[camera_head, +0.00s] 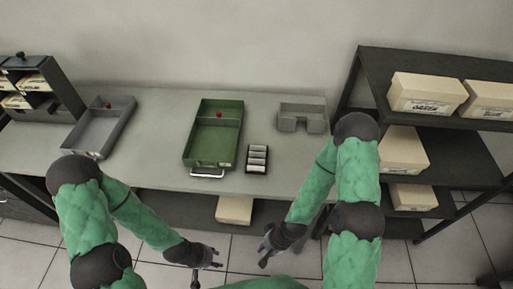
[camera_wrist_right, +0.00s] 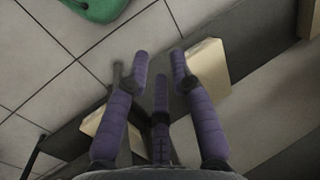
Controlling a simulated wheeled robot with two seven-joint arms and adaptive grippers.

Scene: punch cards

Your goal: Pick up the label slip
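A small dark holder (camera_head: 257,170) with several pale strips, which look like label slips (camera_head: 257,155), stands on the table right of the green tray. My right gripper (camera_head: 267,251) is below and in front of the table edge, well apart from the holder. In the right wrist view its purple fingers (camera_wrist_right: 160,62) are spread with nothing between them. My left gripper (camera_head: 208,266) is also low in front of the table, its fingers apart and empty. The holder cannot be made out in the right wrist view.
The green tray (camera_head: 186,158), with a red knob and front handle, lies left of the holder. A grey tray (camera_head: 68,146) lies farther left; a grey compartment piece (camera_head: 302,106) stands behind right. A dark shelf (camera_head: 400,62) with cream boxes stands right. The table (camera_head: 155,120) is clear between trays.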

